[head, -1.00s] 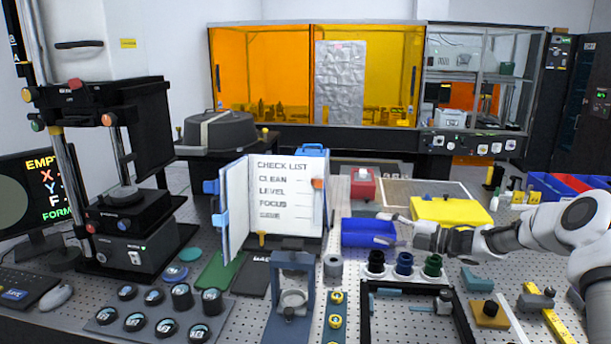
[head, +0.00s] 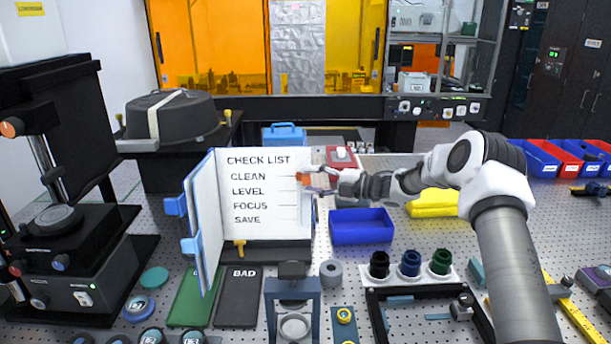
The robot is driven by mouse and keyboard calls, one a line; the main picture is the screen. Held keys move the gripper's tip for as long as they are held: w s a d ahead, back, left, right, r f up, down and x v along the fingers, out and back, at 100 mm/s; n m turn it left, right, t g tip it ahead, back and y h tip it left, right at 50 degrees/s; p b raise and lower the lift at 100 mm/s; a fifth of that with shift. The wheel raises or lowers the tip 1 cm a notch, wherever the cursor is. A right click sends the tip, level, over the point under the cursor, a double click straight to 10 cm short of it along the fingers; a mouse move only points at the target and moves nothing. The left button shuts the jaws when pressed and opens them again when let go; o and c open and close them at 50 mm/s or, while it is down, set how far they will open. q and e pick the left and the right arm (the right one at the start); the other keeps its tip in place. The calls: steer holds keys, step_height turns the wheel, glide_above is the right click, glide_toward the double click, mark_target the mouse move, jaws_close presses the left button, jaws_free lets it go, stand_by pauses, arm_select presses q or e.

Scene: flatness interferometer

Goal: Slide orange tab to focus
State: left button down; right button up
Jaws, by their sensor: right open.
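The checklist board (head: 262,222) stands open on the bench with the lines CLEAN, LEVEL, FOCUS and SAVE. The orange tab (head: 303,177) is at the board's right edge, level with the CLEAN line and above the FOCUS line. My right gripper (head: 312,181) is at the tab, its fingers around or beside it; I cannot tell whether they touch it. It is open. My right arm reaches in from the right. My left gripper is not in view.
A blue bin (head: 361,227) sits just right of the board, below my right gripper. A red box (head: 341,157) stands behind it. A black, a blue and a green knob (head: 440,262) stand in a white holder in front.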

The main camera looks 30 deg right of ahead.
mark_target(305, 183)
steer(key=w, duration=0.1)
steer(key=w+f, duration=0.1)
steer(key=w+a, duration=0.1)
steer(key=shift+w+f, duration=0.2)
steer(key=shift+w, duration=0.05)
steer(key=shift+s+r, duration=0.2)
steer(key=shift+s, duration=0.05)
steer(key=shift+s+r, duration=0.15)
steer(key=shift+s, duration=0.1)
steer(key=shift+c, duration=1.1)
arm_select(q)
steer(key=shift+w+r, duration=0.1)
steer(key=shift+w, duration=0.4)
arm_select(e)
jaws_close()
